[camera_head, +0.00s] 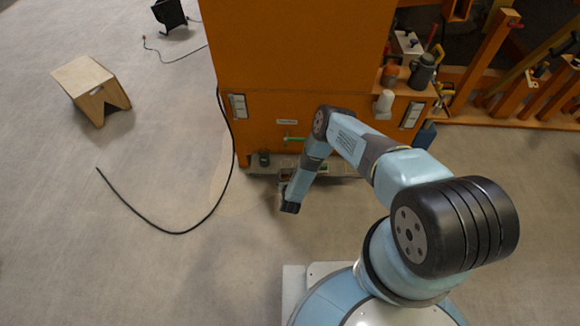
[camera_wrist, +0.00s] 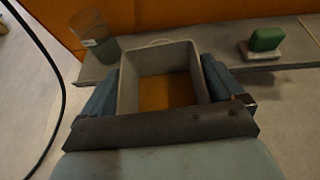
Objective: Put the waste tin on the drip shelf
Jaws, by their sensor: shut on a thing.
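The waste tin (camera_wrist: 124,88) is a grey, open-topped rectangular box with an orange-brown inside. My gripper (camera_wrist: 160,88) is shut on it, with one blue-grey finger against each side wall. The drip shelf (camera_wrist: 285,60) is a grey ledge along the foot of the orange machine. In the wrist view the tin's far part overlaps the shelf's front edge; I cannot tell whether it touches the shelf. In the head view my gripper (camera_head: 288,200) is low in front of the drip shelf (camera_head: 338,171), and my arm mostly hides the tin.
A clear cup (camera_wrist: 100,45) stands on the shelf left of the tin. A green block (camera_wrist: 266,39) on a pinkish base lies to its right. The orange machine (camera_head: 290,50) rises behind. A black cable (camera_head: 190,228) curves over the floor at left. A wooden stool (camera_head: 90,85) stands farther off.

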